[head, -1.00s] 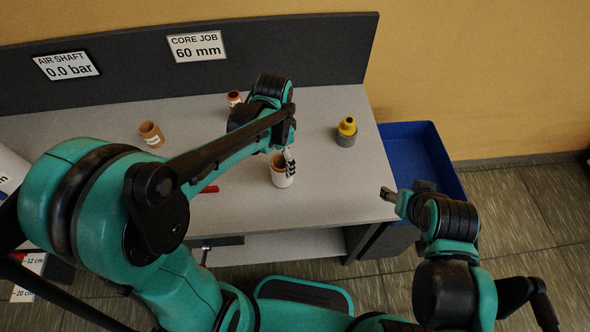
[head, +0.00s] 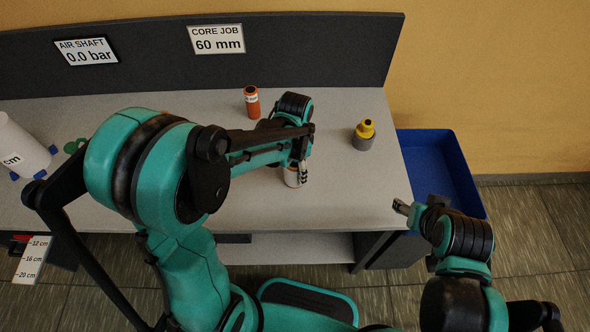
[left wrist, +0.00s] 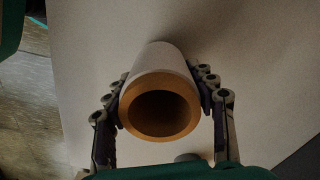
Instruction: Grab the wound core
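The wound core (head: 292,179), a short tube with a pale wrapped outside and a tan rim, stands on the grey table near its front edge. My left gripper (head: 301,172) is at it, and the forearm hides its top. In the left wrist view the core (left wrist: 158,95) sits between the two fingers, its round opening toward the camera. The left gripper (left wrist: 162,92) has its finger pads against both sides of the core. My right gripper (head: 402,207) hangs off the table's right front; its finger opening is too small to tell.
A grey cylinder with a yellow top (head: 364,134) stands at the right. A blue bin (head: 440,170) is beyond the table's right edge. Two signs hang on the back panel (head: 320,50).

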